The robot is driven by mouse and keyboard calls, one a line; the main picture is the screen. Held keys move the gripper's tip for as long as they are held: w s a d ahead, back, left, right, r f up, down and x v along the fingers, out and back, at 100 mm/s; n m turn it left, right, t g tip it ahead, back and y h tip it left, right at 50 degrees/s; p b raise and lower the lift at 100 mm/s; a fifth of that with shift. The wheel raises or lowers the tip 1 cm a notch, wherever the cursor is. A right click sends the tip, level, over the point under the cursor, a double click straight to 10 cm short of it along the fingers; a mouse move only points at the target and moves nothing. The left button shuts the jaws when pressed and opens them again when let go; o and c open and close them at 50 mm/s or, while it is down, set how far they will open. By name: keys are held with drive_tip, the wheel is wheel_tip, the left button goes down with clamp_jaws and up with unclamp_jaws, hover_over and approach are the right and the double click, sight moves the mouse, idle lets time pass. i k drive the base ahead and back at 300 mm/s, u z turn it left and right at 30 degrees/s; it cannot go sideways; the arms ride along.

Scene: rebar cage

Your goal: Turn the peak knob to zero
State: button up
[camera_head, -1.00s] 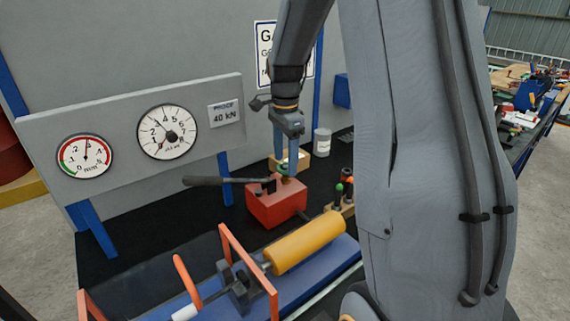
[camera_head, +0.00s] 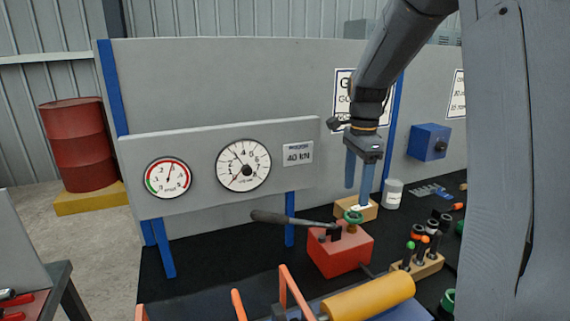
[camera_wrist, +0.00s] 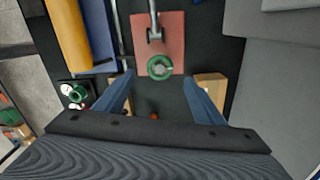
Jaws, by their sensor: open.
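The large round dial (camera_head: 243,166), white and marked with numbers, is on the grey panel in the head view. The black peak knob (camera_head: 247,171) is at its middle. Thin dark needles point up-left and down-left; their exact readings are too small to tell. My gripper (camera_head: 358,196) is open and empty, fingers pointing down, to the right of the dial and apart from it. It hangs above the green handwheel (camera_head: 353,217) of the red pump. In the wrist view my gripper's blue fingers (camera_wrist: 158,82) are spread, with the green wheel (camera_wrist: 160,67) beyond them. The dial is not in the wrist view.
A smaller gauge (camera_head: 168,177) and a "40 kN" plate (camera_head: 298,153) share the panel. The red pump (camera_head: 340,250) has a long lever (camera_head: 290,220) reaching left below the dial. A tool block (camera_head: 418,266) and yellow cylinder (camera_head: 370,297) are nearby. Space before the dial looks clear.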

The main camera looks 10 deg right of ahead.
sight(247, 170)
drive_tip(key=k, duration=1)
